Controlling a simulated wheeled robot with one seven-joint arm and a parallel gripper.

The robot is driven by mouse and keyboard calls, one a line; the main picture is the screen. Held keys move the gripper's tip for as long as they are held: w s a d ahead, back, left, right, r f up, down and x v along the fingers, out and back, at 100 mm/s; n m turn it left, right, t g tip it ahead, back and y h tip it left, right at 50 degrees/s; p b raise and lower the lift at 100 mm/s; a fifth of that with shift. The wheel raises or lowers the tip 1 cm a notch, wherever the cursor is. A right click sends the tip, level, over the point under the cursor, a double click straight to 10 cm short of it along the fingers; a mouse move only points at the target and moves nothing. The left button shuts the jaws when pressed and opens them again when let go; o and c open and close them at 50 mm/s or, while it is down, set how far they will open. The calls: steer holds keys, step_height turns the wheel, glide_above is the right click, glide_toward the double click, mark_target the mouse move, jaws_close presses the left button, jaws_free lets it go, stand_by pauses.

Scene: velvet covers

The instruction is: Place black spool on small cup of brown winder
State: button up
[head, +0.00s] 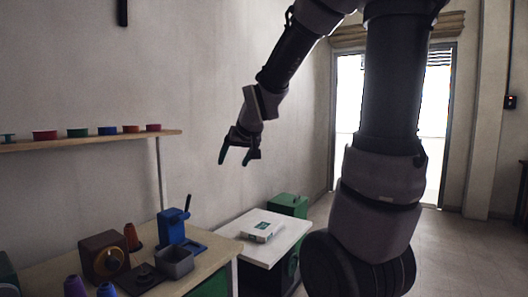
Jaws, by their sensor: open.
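The brown winder (104,257) is a boxy unit with a round front, standing on the wooden table at the lower left. A dark flat plate (141,279) with a small raised round part lies just right of it; I cannot tell if that part is the small cup. I cannot clearly make out a black spool. My gripper (235,161) is open and empty, fingers pointing down, in the air well above and to the right of the winder.
A wall shelf (90,139) holds several coloured spools.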

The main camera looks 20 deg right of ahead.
steer(key=s+r+m+g, duration=0.1)
steer(key=s+r, duration=0.1)
steer(key=s, duration=0.7)
steer(key=s+d+r+m+g+y, duration=0.1)
steer(key=s+r+m, duration=0.1)
steer(key=s, duration=0.8)
steer(key=shift+s+r, duration=0.2)
steer(key=shift+r, duration=0.3)
